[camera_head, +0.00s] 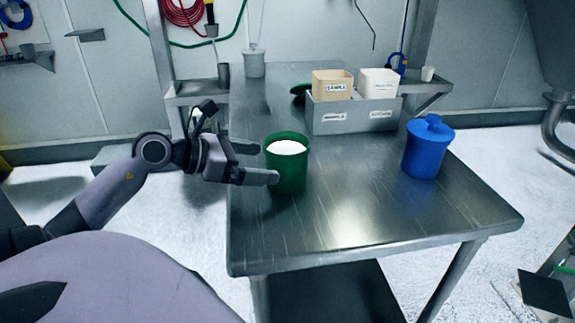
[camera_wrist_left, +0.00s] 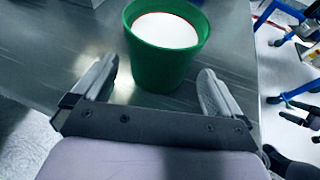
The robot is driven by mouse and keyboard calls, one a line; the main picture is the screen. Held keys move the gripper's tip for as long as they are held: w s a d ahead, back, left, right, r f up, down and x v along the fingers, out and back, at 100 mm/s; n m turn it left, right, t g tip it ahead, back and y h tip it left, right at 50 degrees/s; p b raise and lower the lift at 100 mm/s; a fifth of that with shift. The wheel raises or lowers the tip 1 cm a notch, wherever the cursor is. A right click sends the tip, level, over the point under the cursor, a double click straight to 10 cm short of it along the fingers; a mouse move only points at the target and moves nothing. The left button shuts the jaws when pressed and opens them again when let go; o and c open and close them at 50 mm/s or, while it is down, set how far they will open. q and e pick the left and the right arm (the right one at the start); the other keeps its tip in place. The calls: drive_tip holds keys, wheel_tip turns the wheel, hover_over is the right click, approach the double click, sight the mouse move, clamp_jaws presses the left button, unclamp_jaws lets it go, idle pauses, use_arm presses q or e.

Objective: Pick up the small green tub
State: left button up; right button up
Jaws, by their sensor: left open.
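The small green tub (camera_head: 287,172) stands upright on the metal table, near its left edge, and holds white powder almost to the rim. My left gripper (camera_head: 267,163) is open beside the tub on its left, with its fingers pointing toward it. In the left wrist view the tub (camera_wrist_left: 163,62) stands ahead, between and just beyond the two fingertips of the left gripper (camera_wrist_left: 157,82). I cannot tell whether a finger touches the tub.
The metal table (camera_head: 400,213) has free room at its front. A blue lidded jar (camera_head: 428,150) stands at the right. A grey divided box (camera_head: 352,121) with a tan bin (camera_head: 332,87) and a white bin (camera_head: 378,84) stands behind the tub. A dark green lid (camera_head: 299,90) lies behind.

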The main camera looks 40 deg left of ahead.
sight(266, 165)
use_arm(q)
drive_tip(key=shift+f+x, duration=0.15)
drive_tip(key=shift+x, duration=1.05)
drive_tip(key=shift+f+x, duration=0.15)
drive_tip(key=shift+x, duration=1.05)
drive_tip(key=shift+s, duration=0.1)
drive_tip(key=c, duration=1)
